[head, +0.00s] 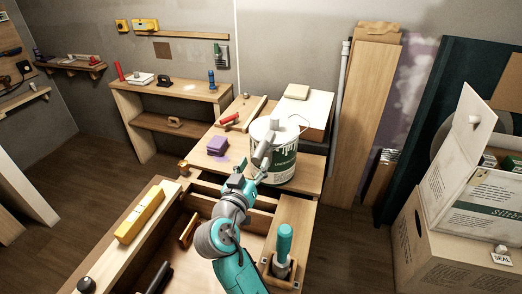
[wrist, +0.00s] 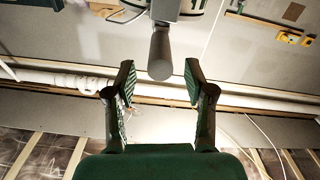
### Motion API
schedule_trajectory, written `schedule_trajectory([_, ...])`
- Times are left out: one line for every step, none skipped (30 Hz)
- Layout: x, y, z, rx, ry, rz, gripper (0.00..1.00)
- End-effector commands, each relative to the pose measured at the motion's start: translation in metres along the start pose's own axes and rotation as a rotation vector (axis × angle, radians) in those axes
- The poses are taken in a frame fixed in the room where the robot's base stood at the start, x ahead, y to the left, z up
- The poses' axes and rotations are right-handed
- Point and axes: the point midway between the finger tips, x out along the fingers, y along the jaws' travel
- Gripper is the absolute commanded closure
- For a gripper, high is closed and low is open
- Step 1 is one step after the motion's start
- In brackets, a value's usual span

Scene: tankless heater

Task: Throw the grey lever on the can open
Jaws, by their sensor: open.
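The white and green can (head: 283,168) stands on the wooden bench, and part of its side shows at the top of the wrist view (wrist: 190,8). The grey lever (head: 263,152) sticks out from the can's near side and slants downward. In the wrist view the rounded end of the lever (wrist: 160,57) lies between the two fingertips, with a gap on each side. My gripper (head: 258,175) is just in front of the can, open and empty. In the wrist view my gripper (wrist: 160,82) has its fingers spread. Whether the lever end is level in depth with the fingertips is unclear.
A purple block (head: 218,145) and a red-handled tool (head: 229,119) lie left of the can. A green-handled tool (head: 283,245) stands in a holder at the near right. A yellow level (head: 141,215) lies on the left ledge. Cardboard boxes (head: 455,235) stand at the right.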

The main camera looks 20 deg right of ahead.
Motion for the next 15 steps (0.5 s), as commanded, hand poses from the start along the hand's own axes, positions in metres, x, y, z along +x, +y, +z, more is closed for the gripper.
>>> schedule_trajectory([0.011, 0.002, 0.000, 0.000, -0.002, 0.004, 0.46])
schedule_trajectory([0.016, 0.001, -0.001, 0.001, 0.000, 0.004, 0.46])
schedule_trajectory([0.023, 0.001, 0.000, 0.000, 0.000, 0.003, 0.46])
schedule_trajectory([0.028, 0.001, 0.000, -0.001, -0.001, 0.004, 0.46])
schedule_trajectory([0.033, 0.001, 0.000, 0.000, -0.001, 0.003, 0.46])
schedule_trajectory([0.038, 0.001, 0.000, 0.000, 0.000, 0.002, 0.46])
schedule_trajectory([0.043, 0.001, 0.000, 0.000, 0.000, 0.002, 0.46])
schedule_trajectory([0.046, 0.001, 0.000, 0.000, -0.001, 0.003, 0.46])
schedule_trajectory([0.050, 0.001, 0.000, 0.000, -0.001, 0.002, 0.46])
schedule_trajectory([0.053, 0.001, 0.000, -0.001, -0.001, 0.002, 0.46])
schedule_trajectory([0.055, 0.000, 0.000, -0.001, -0.001, 0.001, 0.46])
schedule_trajectory([0.058, 0.000, 0.000, -0.001, 0.000, 0.001, 0.46])
schedule_trajectory([0.060, 0.000, 0.000, 0.000, 0.000, 0.001, 0.46])
schedule_trajectory([0.061, 0.000, 0.000, 0.000, 0.000, 0.000, 0.46])
schedule_trajectory([0.062, 0.000, 0.000, 0.000, 0.000, 0.000, 0.46])
